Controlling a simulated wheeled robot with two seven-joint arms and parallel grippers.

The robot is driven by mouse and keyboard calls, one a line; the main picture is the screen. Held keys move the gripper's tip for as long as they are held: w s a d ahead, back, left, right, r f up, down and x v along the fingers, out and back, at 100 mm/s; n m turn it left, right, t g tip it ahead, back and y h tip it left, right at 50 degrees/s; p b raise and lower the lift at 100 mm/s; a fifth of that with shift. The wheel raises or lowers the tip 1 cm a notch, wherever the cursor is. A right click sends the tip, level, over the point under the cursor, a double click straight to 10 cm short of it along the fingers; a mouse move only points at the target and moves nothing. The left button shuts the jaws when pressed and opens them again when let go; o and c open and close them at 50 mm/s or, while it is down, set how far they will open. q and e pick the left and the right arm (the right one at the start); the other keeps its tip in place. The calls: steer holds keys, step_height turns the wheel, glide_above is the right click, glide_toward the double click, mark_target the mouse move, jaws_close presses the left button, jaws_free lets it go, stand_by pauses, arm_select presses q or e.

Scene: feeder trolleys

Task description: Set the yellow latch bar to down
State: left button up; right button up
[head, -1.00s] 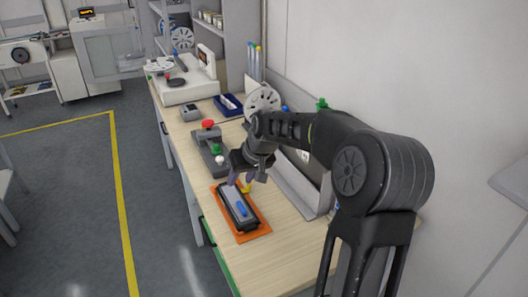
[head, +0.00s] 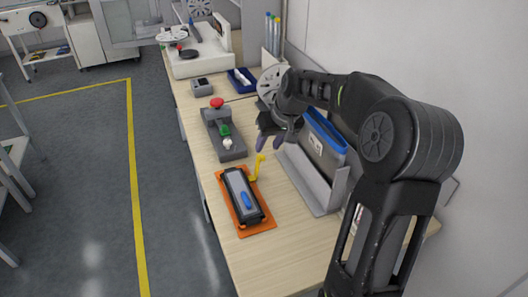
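The yellow latch bar (head: 257,167) stands upright at the right edge of an orange base plate (head: 261,229). A dark grey box with a blue handle (head: 245,199) sits on this plate, left of the bar. My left gripper is out of view.
A grey control box (head: 223,136) with red, green and white knobs stands behind the plate. A grey rack (head: 309,186) with a blue-edged bin (head: 325,131) stands to the right. The wooden bench is bare in front of the plate.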

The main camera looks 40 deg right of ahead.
mark_target(262, 156)
steer(key=p+x, duration=0.1)
steer(key=x, duration=0.4)
steer(key=shift+w+f, duration=0.1)
steer(key=shift+f, duration=0.25)
steer(key=shift+c, duration=0.6)
jaws_close()
stand_by(0.5)
